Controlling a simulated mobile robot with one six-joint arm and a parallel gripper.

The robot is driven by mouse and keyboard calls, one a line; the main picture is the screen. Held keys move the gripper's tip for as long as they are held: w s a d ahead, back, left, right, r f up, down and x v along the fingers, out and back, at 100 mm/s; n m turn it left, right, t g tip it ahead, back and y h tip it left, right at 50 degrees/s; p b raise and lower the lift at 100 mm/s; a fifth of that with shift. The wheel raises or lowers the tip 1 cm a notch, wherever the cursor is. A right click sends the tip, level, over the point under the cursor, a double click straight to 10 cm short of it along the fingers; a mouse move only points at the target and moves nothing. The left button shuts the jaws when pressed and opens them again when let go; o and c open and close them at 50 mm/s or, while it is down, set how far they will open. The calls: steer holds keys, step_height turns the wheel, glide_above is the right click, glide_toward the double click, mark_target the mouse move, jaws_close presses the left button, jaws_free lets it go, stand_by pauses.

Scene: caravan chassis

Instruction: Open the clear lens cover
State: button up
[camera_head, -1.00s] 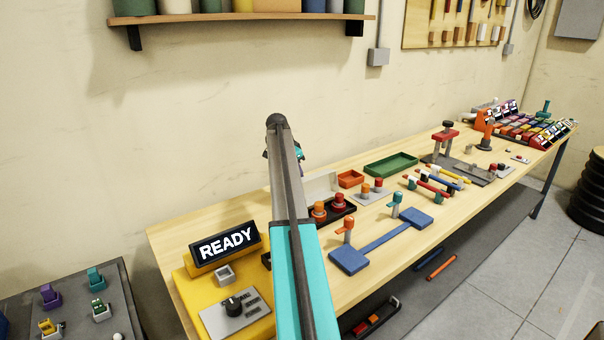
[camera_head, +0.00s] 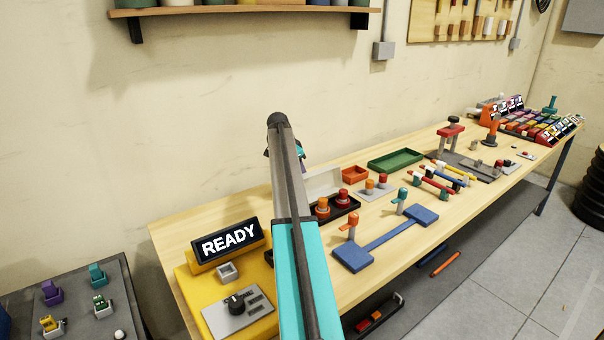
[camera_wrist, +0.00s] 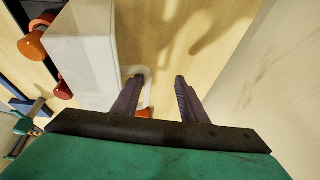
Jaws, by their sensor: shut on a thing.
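The clear lens cover (camera_head: 322,184) shows in the head view as a pale, whitish panel. It stands raised behind a black base (camera_head: 347,212) with two orange-red lamps (camera_head: 342,198). In the wrist view the pale cover (camera_wrist: 88,50) is left of my fingers, with the lamps farther left. My gripper (camera_wrist: 160,79) is shut on part of the cover. A gap shows between the fingers, with a small pale and orange piece low near the left one; the exact held spot is unclear. In the head view my arm hides the fingertips.
A yellow console with a READY sign (camera_head: 230,242) is at the bench's near left. A blue stand (camera_head: 386,239), an orange tray (camera_head: 355,174) and a green tray (camera_head: 395,159) stand to the right. The wall is close behind the bench.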

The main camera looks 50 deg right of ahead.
steer(key=shift+w+a+r, duration=0.1)
steer(key=shift+w+a, duration=0.25)
steer(key=shift+w, duration=0.35)
steer(key=shift+o, duration=0.2)
steer(key=shift+w+a+r, duration=0.1)
steer(key=shift+r, duration=0.35)
steer(key=v, duration=0.3)
steer(key=b+v, duration=0.1)
steer(key=v, duration=0.3)
steer(key=s+b+v, duration=0.1)
steer(key=v, duration=0.2)
steer(key=shift+r, duration=0.45)
steer(key=shift+c, duration=0.9)
steer(key=shift+v, duration=0.85)
steer(key=shift+s+f, duration=0.1)
steer(key=shift+s, duration=0.15)
